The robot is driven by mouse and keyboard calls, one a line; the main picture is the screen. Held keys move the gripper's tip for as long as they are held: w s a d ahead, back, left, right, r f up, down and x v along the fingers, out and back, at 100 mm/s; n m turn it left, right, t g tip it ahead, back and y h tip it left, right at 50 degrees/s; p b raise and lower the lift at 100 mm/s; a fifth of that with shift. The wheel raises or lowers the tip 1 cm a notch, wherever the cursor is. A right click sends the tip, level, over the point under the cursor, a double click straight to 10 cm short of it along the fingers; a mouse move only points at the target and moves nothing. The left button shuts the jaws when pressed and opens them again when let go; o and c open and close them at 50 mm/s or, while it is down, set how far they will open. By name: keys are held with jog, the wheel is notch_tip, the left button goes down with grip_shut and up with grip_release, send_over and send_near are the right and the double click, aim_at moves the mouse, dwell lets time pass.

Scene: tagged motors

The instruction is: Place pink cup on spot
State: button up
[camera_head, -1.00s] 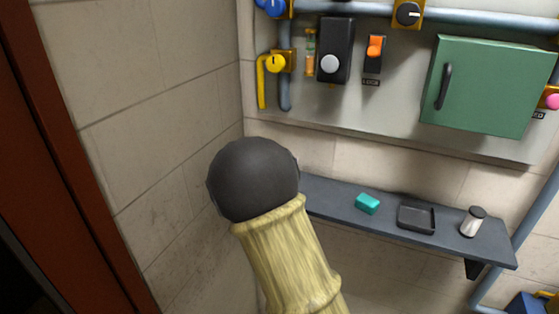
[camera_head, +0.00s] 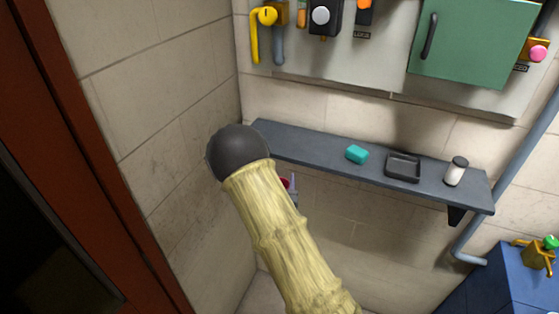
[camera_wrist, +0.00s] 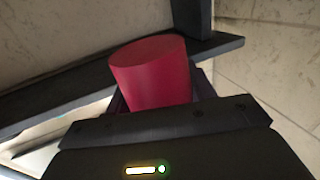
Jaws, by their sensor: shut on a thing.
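The pink cup (camera_wrist: 152,75) shows large and dark pink in the wrist view, its flat round end facing up in the picture. My gripper (camera_wrist: 158,95) is shut on it. In the head view, only a small bit of the cup (camera_head: 284,183) and of my gripper (camera_head: 293,190) shows beside my forearm, below the shelf's front edge in the picture. My arm hides the rest. I cannot make out a marked spot for the cup.
A dark wall shelf (camera_head: 325,154) carries a teal block (camera_head: 357,154), a black square tray (camera_head: 403,167) and a white shaker with a dark cap (camera_head: 456,171). Its left part looks bare. A green cabinet (camera_head: 470,40) hangs above. A blue box (camera_head: 490,285) stands lower right.

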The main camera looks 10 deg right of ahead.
jog(key=s+f+n+y+b, duration=0.1)
jog(key=s+f+y, duration=0.1)
jog(key=f, duration=0.7)
jog(key=s+f+n+y+b, duration=0.2)
jog(key=s+f+y, duration=0.1)
jog(key=f, duration=0.7)
jog(key=shift+s+a+n+t+y, duration=0.3)
jog(key=shift+s+t, duration=0.1)
jog(key=shift+s, duration=0.3)
jog(key=shift+r, duration=0.1)
jog(key=shift+d, duration=0.1)
